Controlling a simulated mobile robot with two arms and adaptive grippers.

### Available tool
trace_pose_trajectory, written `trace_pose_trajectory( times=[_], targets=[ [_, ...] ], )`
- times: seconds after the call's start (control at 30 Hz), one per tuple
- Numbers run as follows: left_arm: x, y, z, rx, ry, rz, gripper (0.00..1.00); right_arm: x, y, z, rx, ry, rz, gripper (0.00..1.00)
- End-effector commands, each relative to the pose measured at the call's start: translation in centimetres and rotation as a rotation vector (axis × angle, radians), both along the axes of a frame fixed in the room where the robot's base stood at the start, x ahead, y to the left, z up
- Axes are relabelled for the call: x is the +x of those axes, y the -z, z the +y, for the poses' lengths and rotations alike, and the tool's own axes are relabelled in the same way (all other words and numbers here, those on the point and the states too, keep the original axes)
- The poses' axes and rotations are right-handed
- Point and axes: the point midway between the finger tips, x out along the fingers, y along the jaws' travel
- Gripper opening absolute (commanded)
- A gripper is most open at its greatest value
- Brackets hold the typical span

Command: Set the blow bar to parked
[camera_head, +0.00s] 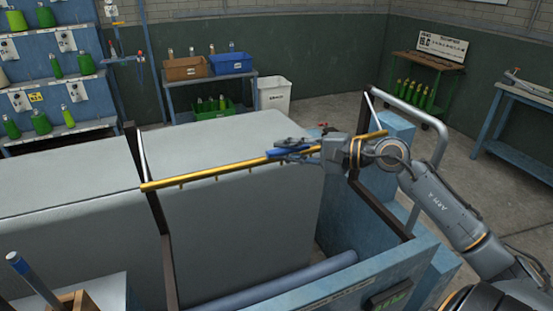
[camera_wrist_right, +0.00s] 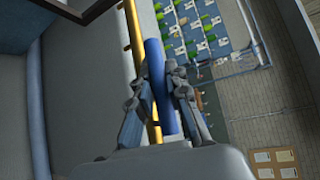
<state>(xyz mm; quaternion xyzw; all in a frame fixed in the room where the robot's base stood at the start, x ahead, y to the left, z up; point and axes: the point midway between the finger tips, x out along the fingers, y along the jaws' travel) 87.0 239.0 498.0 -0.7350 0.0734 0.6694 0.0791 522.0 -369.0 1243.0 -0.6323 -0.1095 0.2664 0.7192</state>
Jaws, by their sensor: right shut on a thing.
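The blow bar (camera_head: 215,172) is a long yellow bar with small nozzles along its underside. It runs across the grey turf surface (camera_head: 75,205), between a dark arm (camera_head: 160,225) at its left end and another near the blue frame on the right. A blue grip (camera_head: 283,153) lies along the bar. My right gripper (camera_head: 287,150) is shut on this grip. In the right wrist view the blue grip (camera_wrist_right: 154,60) passes between the fingers, beside the yellow bar (camera_wrist_right: 128,25). My fingers hide part of the bar. My left gripper is not in view.
A blue machine frame (camera_head: 380,262) with a grey rail (camera_head: 437,135) stands at the right. A blue roller (camera_head: 280,285) lies low in front. A shelf with an orange-brown bin (camera_head: 186,68) and a blue bin (camera_head: 230,63), and a white bin (camera_head: 274,94), stand behind.

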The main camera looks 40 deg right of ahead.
Motion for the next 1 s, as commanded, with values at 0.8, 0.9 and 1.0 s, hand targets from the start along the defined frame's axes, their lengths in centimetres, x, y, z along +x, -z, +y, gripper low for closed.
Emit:
trace_pose_trajectory(
  times=[0.8, 0.9, 1.0],
  targets=[
    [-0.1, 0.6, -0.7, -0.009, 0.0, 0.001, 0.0, -0.8, -5.7, 0.2, 0.065, -0.003, 0.252, 0.0],
    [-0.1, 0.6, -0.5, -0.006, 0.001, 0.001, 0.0, -0.8, -5.9, 0.2, 0.065, -0.002, 0.251, 0.0],
    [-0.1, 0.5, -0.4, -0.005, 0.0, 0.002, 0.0, -0.8, -6.0, 0.2, 0.066, -0.001, 0.25, 0.0]
  ],
)
